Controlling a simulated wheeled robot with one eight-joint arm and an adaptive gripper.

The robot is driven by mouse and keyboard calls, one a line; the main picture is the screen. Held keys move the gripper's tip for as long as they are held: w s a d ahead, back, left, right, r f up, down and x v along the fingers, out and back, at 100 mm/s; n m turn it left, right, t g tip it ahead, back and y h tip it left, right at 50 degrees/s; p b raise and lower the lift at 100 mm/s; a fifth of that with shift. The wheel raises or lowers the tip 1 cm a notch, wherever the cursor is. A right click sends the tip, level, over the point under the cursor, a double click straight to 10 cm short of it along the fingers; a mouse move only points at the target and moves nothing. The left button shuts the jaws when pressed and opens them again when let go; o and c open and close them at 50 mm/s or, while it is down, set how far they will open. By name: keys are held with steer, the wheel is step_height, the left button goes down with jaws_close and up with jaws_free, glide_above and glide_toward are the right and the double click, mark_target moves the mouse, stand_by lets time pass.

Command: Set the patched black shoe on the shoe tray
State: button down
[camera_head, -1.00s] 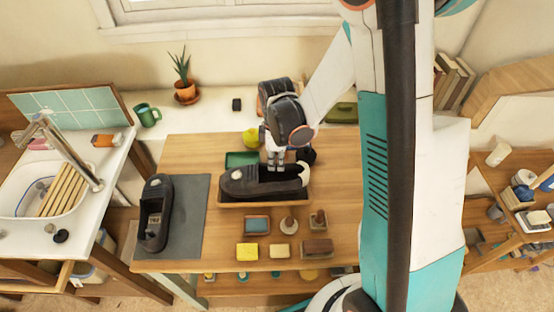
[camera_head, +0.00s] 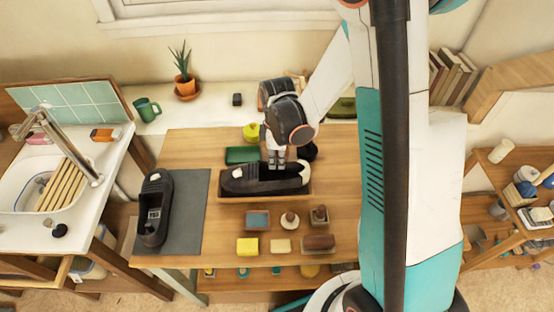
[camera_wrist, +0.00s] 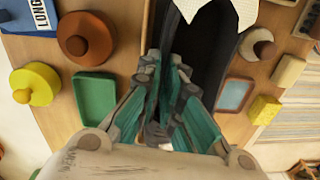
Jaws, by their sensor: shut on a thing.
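The patched black shoe (camera_head: 245,181) has a white patch at its right end and sits within the outline of the wooden shoe tray (camera_head: 265,198). I cannot tell whether its sole touches the tray floor. My gripper (camera_head: 277,166) reaches down from above and is shut on the shoe's upper edge near the middle. In the wrist view, the fingers (camera_wrist: 165,70) close on the dark side wall of the shoe (camera_wrist: 203,55), with the white patch at the top. The fingertips are partly hidden.
A second black shoe (camera_head: 153,212) lies on a grey mat (camera_head: 190,215) at the left. A green tray (camera_head: 242,154) and a yellow tin (camera_head: 251,132) are behind the shoe tray. Brushes, sponges and a blue pad (camera_head: 257,219) lie in front. Bare tabletop (camera_head: 190,150) shows at back left.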

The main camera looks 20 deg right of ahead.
steer(key=shift+f+b, duration=0.3)
steer(key=c, duration=1.7)
jaws_free()
steer(key=shift+c, duration=0.5)
steer(key=shift+c, duration=0.7)
steer(key=shift+r, duration=0.15)
steer(key=shift+r+p, duration=0.95)
steer(key=shift+r, duration=0.45)
